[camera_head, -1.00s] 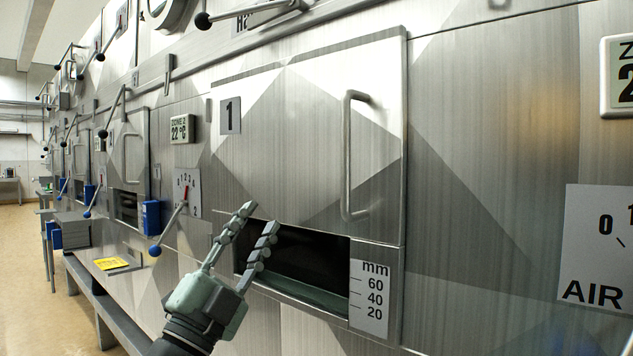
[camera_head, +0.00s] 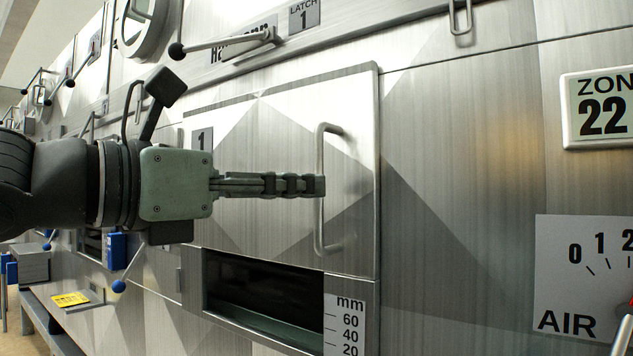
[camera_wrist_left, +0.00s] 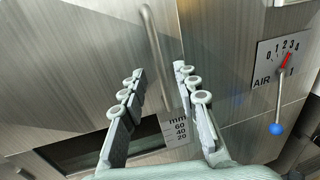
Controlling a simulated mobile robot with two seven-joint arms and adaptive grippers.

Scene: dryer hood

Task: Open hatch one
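Hatch one (camera_head: 270,125) is a brushed steel door with a "1" plate (camera_head: 202,141) at its upper left. It looks flush with the wall. Its upright bar handle (camera_head: 321,232) is on the right side. My left gripper (camera_head: 320,186) reaches across the hatch, its tips at the handle's mid-height in the head view. In the left wrist view, the fingers (camera_wrist_left: 159,78) are spread, and the handle (camera_wrist_left: 154,50) shows between and beyond them. Contact cannot be told. The "LATCH 1" lever (camera_head: 225,42) with a black knob lies above the hatch. My right gripper is not in view.
A dark opening (camera_head: 262,290) with a mm scale (camera_head: 345,325) lies below the hatch. An AIR dial (camera_head: 585,275) and a zone display (camera_head: 600,107) are on the right. A blue-knobbed lever (camera_head: 120,286) and a yellow card (camera_head: 70,299) are at lower left.

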